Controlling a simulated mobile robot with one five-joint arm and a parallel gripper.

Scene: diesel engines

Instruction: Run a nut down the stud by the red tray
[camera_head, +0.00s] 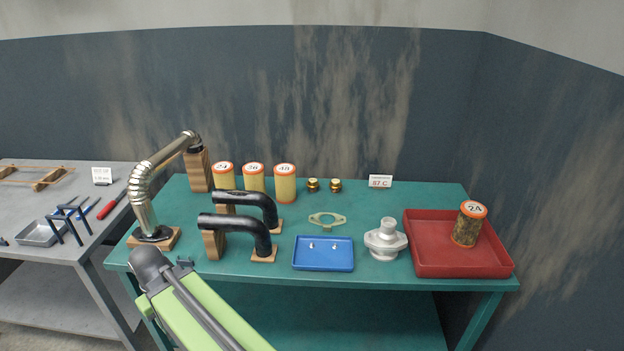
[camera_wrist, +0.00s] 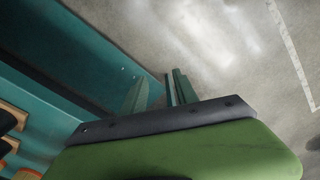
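A silver flanged housing (camera_head: 386,240) stands on the green bench, just left of the red tray (camera_head: 460,268). Any stud on it is too small to make out. Two small, pale metal pieces, perhaps nuts, lie apart in the blue tray (camera_head: 323,263): a left piece (camera_head: 312,245) and a right piece (camera_head: 333,247). My gripper (camera_wrist: 160,76) shows in the wrist view with its fingers apart and nothing seen between them. It points past the bench at the floor, away from the housing. In the head view my arm is low at the left, and the fingers cannot be made out.
A labelled jar (camera_head: 467,228) stands in the red tray. A flat gasket (camera_head: 327,219) lies behind the blue tray. Black bent pipes (camera_head: 240,222) and a tall ribbed pipe (camera_head: 143,195) stand at left. Several yellow canisters (camera_head: 254,180) and two brass pieces (camera_head: 313,185) line the back.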

